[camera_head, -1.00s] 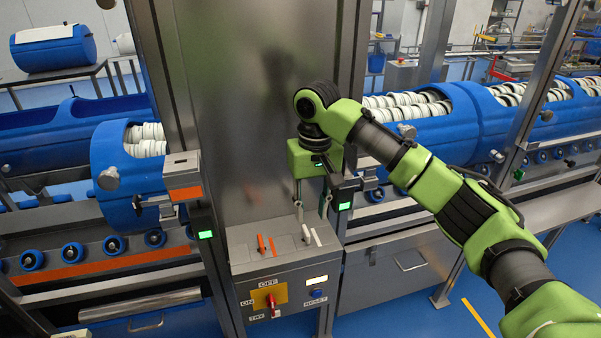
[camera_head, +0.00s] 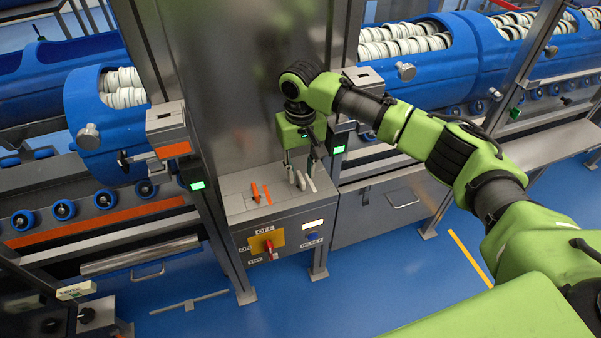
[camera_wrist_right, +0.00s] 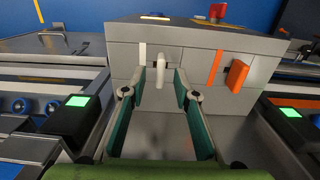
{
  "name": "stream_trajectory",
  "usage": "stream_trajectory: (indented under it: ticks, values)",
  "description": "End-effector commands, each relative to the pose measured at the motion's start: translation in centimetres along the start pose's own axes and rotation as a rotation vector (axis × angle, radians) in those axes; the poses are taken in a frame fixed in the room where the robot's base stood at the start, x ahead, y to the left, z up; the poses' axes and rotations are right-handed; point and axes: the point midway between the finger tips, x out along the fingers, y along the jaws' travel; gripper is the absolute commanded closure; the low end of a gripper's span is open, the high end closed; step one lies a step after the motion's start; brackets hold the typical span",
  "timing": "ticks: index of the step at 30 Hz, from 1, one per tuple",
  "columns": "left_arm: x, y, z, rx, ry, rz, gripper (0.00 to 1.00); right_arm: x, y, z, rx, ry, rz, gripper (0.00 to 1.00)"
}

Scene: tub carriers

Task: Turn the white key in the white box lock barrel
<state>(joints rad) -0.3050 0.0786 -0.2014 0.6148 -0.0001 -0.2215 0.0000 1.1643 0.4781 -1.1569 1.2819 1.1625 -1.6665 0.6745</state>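The white key (camera_head: 301,181) stands up from the sloped top of the grey control box, beside a white stripe. It also shows in the right wrist view (camera_wrist_right: 157,70), upright in its lock. The lock barrel is mostly hidden behind the key. My right gripper (camera_head: 300,174) is open above the box, pointing down at the white key. In the right wrist view its fingers (camera_wrist_right: 160,80) stand apart, one on each side of the key, with gaps visible on both sides. No contact is visible. My left gripper is not in view.
An orange key (camera_head: 255,193) with an orange stripe sits left of the white one. The box front (camera_head: 284,238) carries a red rotary switch (camera_head: 269,248) and a blue button (camera_head: 312,236). A steel column rises behind. Lit green units (camera_head: 197,186) flank the box.

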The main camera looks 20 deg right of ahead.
Motion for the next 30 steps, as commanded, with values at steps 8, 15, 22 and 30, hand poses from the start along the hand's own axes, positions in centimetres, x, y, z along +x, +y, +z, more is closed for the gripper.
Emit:
stream_trajectory:
  ticks: [8, 15, 22, 30]
  values:
    - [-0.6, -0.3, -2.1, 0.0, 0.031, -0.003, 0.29, 2.5, -0.1, 0.0, 0.0, 0.0, -0.001, 0.72]
    - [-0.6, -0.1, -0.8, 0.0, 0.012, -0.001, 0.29, 2.8, -0.1, 0.0, -0.001, 0.001, -0.001, 0.72]
    - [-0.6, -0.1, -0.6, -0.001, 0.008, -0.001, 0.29, 2.8, -0.1, 0.0, 0.0, 0.001, -0.001, 1.0]
    - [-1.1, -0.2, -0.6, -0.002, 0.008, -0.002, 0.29, 2.6, -0.1, 0.0, 0.017, -0.001, -0.002, 1.0]
